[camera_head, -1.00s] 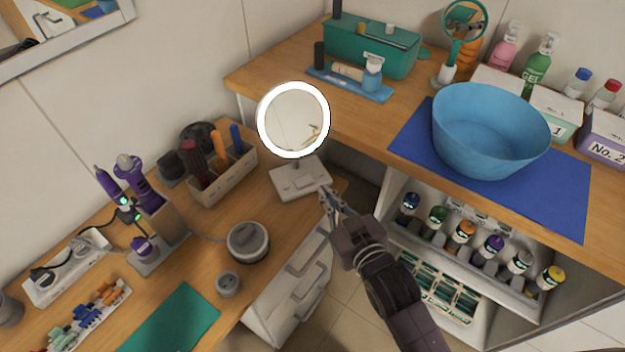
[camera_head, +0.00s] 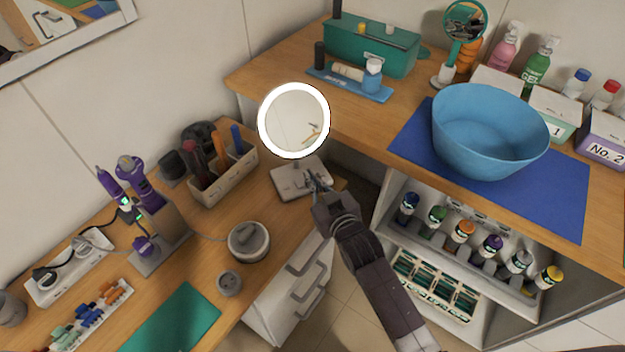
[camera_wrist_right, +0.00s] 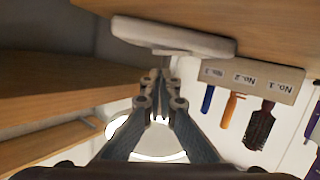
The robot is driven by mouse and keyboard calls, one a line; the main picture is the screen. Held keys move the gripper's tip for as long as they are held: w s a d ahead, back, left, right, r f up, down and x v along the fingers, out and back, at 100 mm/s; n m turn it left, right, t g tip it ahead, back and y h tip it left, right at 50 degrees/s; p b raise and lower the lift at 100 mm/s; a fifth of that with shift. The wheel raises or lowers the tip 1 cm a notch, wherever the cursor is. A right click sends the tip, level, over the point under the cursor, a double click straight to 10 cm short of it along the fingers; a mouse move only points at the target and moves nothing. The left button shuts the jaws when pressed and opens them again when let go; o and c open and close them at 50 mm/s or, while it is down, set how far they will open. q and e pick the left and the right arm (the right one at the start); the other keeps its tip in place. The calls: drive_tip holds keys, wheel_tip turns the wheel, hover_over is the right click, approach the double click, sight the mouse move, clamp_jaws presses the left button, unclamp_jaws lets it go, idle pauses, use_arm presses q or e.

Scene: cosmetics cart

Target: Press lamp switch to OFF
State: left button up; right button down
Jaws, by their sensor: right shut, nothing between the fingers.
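The lamp is a round mirror with a glowing white ring (camera_head: 262,121), standing on a pale square base (camera_head: 287,187) on the wooden counter. The ring is lit. My right gripper (camera_head: 312,180) is shut and empty, with its fingertips at the right part of the base; I cannot tell whether they touch it. In the right wrist view the shut fingers (camera_wrist_right: 160,88) point towards the lamp, just below the edge of the base (camera_wrist_right: 175,36), and the bright ring (camera_wrist_right: 160,155) shows behind them. The switch itself is too small to make out. My left gripper is out of view.
A brush holder (camera_head: 225,178) stands left of the lamp, with a round grey pot (camera_head: 248,241) in front. A higher counter to the right carries a blue bowl (camera_head: 488,135) on a blue mat (camera_head: 415,143). A gap lies between the counters.

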drive_tip(key=shift+d+f, duration=0.15)
drive_tip(key=shift+f, duration=0.55)
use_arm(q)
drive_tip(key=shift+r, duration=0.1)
use_arm(e)
drive_tip(key=shift+d+f+m+y, duration=0.15)
drive_tip(key=shift+f+m+y, duration=0.15)
drive_tip(key=shift+f+m, duration=0.15)
drive_tip(key=shift+w+r+p, duration=0.15)
drive_tip(key=shift+r+p, duration=0.45)
drive_tip(key=shift+p, duration=0.05)
drive_tip(key=r+p, duration=0.3)
drive_tip(key=r, duration=0.1)
drive_tip(key=shift+w+d, duration=0.15)
drive_tip(key=shift+d, duration=0.1)
drive_tip(key=shift+s+d+f+b, duration=0.15)
drive_tip(key=shift+s+d+f, duration=0.05)
drive_tip(key=shift+s, duration=0.3)
drive_tip(key=shift+s+d+f+b, duration=0.15)
drive_tip(key=shift+s+d, duration=0.05)
drive_tip(key=shift+s, duration=0.25)
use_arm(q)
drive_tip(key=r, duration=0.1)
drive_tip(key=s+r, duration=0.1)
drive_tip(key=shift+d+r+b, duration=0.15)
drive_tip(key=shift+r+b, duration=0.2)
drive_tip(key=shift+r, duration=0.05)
use_arm(e)
drive_tip(key=v, duration=0.8)
drive_tip(key=shift+r, duration=0.15)
